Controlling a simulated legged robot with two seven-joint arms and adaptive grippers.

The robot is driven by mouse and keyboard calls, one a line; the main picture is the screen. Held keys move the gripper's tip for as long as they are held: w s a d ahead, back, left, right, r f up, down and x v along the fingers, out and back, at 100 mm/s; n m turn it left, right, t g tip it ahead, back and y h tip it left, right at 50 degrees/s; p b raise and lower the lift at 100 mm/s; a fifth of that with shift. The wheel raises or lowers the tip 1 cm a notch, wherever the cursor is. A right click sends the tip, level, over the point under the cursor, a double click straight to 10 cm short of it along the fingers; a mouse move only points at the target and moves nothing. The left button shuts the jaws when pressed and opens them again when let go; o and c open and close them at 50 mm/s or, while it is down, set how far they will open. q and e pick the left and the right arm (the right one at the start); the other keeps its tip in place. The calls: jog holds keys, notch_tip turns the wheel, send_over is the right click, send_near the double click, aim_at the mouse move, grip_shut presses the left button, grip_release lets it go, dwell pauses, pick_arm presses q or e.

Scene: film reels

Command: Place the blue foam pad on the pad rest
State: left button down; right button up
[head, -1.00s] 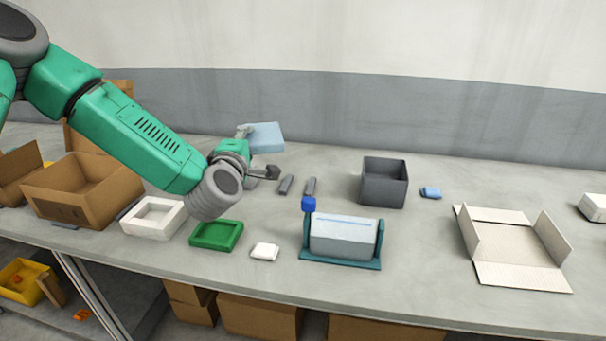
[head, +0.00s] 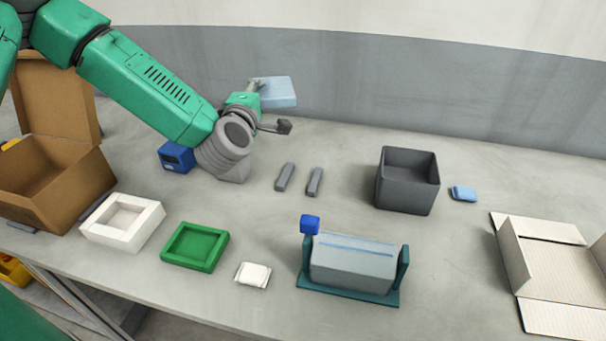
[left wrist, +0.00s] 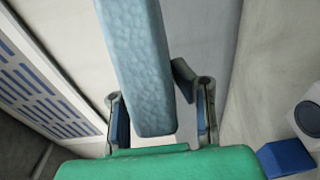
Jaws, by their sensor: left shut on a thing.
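The blue foam pad (head: 279,92) is a light blue slab, held in the air above the back of the table. My left gripper (head: 262,101) is shut on it. In the left wrist view the pad (left wrist: 145,65) stands out long between the two fingers. Two short grey bars (head: 285,177) (head: 314,182) lie side by side on the table, nearer the camera than the pad; they may be the pad rest, but I cannot tell for sure. The pad is clear of them. My right gripper is not in view.
A grey bin (head: 408,194) and a small blue block (head: 463,194) are right of the bars. A teal-framed roller device (head: 350,296), a white packet (head: 253,275), a green tray (head: 218,262) and a white tray (head: 150,236) are in front. A blue box (head: 176,163) is beside my arm.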

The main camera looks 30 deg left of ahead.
pick_arm(q)
jog(key=f+b, duration=0.3)
jog(key=f, duration=0.2)
jog(key=f+b, duration=0.3)
jog(key=f, duration=0.1)
jog(key=f+b, duration=0.3)
jog(key=f, duration=0.2)
jog(key=shift+s+a+f, duration=0.15)
jog(key=shift+s+f, duration=0.15)
jog(key=shift+s, duration=0.1)
jog(key=shift+d+f+b, duration=0.3)
jog(key=shift+d+f, duration=0.1)
jog(key=shift+d, duration=0.05)
notch_tip(320, 180, down, 3)
jog(key=shift+d, duration=0.15)
jog(key=shift+a+f, duration=0.15)
jog(key=shift+a, duration=0.3)
jog(key=shift+a+f+b, duration=0.1)
jog(key=shift+f+b, duration=0.05)
jog(key=shift+b, duration=0.25)
jog(key=shift+d+f+b, duration=0.35)
jog(key=shift+d+b, duration=0.05)
jog(key=shift+d, duration=0.05)
jog(key=c, duration=1.3)
grip_release()
jog(key=shift+c, duration=0.2)
jog(key=shift+a, duration=0.2)
